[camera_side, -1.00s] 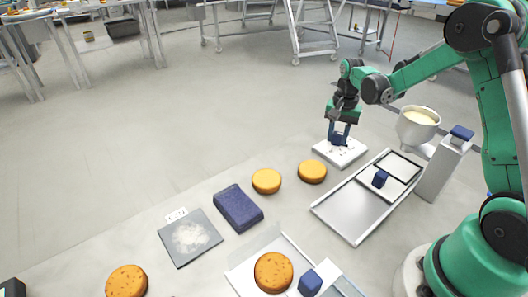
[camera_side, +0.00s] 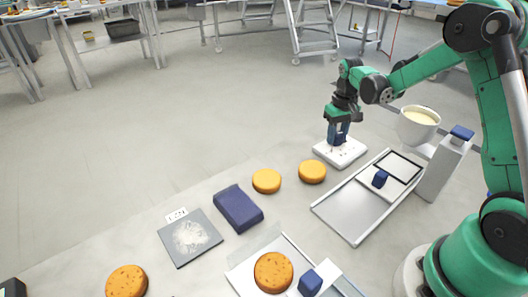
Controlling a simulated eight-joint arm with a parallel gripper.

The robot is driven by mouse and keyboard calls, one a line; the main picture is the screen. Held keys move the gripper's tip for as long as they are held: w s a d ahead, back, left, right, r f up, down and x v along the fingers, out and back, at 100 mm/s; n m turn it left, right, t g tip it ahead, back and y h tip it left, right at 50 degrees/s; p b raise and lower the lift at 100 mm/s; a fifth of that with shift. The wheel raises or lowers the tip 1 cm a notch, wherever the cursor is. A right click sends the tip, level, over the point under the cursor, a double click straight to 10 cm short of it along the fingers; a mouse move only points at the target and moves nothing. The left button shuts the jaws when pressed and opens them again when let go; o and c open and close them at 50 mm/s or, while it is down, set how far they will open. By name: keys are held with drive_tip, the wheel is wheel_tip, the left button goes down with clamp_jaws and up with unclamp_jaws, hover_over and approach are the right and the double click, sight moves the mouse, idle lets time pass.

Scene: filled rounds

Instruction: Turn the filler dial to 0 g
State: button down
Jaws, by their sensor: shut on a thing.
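The filler dial (camera_side: 341,139) is a small dark blue knob on a white plate (camera_side: 334,155) at the far edge of the work surface. My gripper (camera_side: 338,136) points down over the plate, with its blue fingers shut on the dial. The fingers hide most of the dial, and its marks are too small to read. The filler, with a white bowl of pale cream filling (camera_side: 418,118) and a grey-white body with a blue top (camera_side: 447,165), stands to the right of the plate.
A metal tray (camera_side: 345,215) with a blue-knobbed slide lies below the filler. Several round cakes (camera_side: 312,171) stand on the surface. A blue block (camera_side: 238,208), a dark powdered mat (camera_side: 190,238) and a front tray with a cake (camera_side: 245,276) lie to the left.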

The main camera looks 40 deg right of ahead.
sight(338, 133)
drive_tip(key=shift+n, duration=0.5)
drive_tip(key=c, duration=0.6)
unclamp_jaws()
drive_tip(key=shift+o, duration=0.2)
drive_tip(key=shift+r, duration=2.8)
